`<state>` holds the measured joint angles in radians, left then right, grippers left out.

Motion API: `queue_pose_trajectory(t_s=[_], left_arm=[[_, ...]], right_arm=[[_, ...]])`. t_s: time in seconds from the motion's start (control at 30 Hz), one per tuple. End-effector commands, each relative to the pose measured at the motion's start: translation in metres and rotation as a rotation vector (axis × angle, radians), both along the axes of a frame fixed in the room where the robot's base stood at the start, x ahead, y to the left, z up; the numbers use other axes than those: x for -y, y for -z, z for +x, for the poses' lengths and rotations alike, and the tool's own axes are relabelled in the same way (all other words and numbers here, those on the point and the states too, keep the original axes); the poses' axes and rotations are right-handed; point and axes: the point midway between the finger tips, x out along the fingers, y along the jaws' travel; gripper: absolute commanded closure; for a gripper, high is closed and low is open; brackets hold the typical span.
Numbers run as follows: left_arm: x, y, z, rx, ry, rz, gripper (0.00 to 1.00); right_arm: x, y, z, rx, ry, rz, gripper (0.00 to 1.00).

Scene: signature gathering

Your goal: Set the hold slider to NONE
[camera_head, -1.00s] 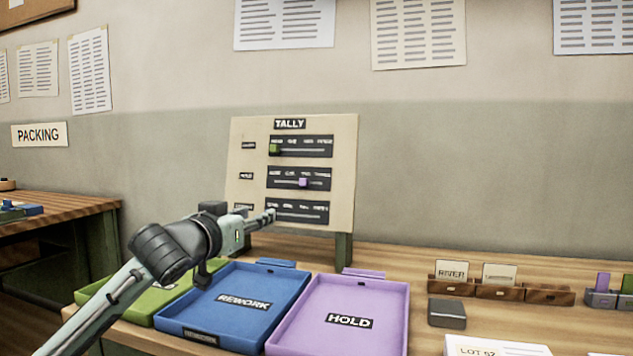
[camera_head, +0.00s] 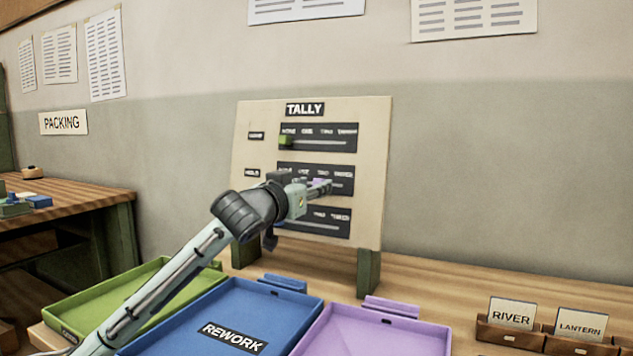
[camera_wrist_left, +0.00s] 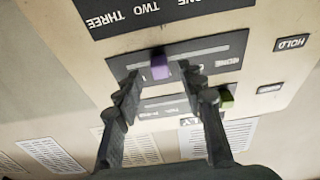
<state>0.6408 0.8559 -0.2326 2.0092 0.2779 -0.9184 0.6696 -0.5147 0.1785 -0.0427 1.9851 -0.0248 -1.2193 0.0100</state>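The TALLY board (camera_head: 375,130) stands upright on the bench with three slider rows. The hold slider is the middle row, with a purple knob (camera_head: 322,183) near the TWO mark. In the left wrist view, which is upside down, the purple knob (camera_wrist_left: 160,66) lies between the open fingertips (camera_wrist_left: 160,72), with gaps at both sides. The HOLD label (camera_wrist_left: 291,44) shows at the right there. My right gripper is not in view.
The top row's green knob (camera_head: 286,141) sits at its left end, at NONE. My left arm partly covers the bottom row. A green tray (camera_head: 75,314), a blue REWORK tray (camera_head: 285,305) and a purple tray (camera_head: 425,340) lie below the board. Name-card holders (camera_head: 510,335) stand at right.

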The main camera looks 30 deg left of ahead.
Motion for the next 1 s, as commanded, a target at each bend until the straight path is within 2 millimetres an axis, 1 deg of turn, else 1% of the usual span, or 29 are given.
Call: queue_pose_trajectory(t_s=[0.03, 0.1, 0.2, 0.3, 0.47, 0.57, 0.8, 1.0], left_arm=[[-0.001, -0.001, 0.007, -0.001, -0.001, -0.001, 0.60], [-0.001, -0.002, 0.014, 0.001, 0.000, -0.001, 0.60], [-0.001, 0.000, 0.020, 0.000, 0.000, 0.001, 0.60], [-0.001, 0.000, 0.022, 0.000, 0.000, 0.001, 0.60], [-0.001, 0.000, 0.021, 0.000, -0.001, 0.001, 0.60], [-0.001, 0.000, 0.021, 0.000, -0.001, 0.001, 0.70], [-0.001, 0.000, 0.021, 0.000, -0.001, 0.001, 1.00], [-0.002, 0.000, 0.021, 0.000, -0.001, 0.001, 1.00]], right_arm=[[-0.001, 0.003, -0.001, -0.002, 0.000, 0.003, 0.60], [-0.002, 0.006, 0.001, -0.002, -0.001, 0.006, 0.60], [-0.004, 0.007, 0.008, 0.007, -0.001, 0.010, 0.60], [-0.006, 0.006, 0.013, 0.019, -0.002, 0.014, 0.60], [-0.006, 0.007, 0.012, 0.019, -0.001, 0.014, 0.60], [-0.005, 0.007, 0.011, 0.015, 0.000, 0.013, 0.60], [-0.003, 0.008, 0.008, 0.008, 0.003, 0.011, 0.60], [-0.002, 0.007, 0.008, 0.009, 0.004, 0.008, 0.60]])
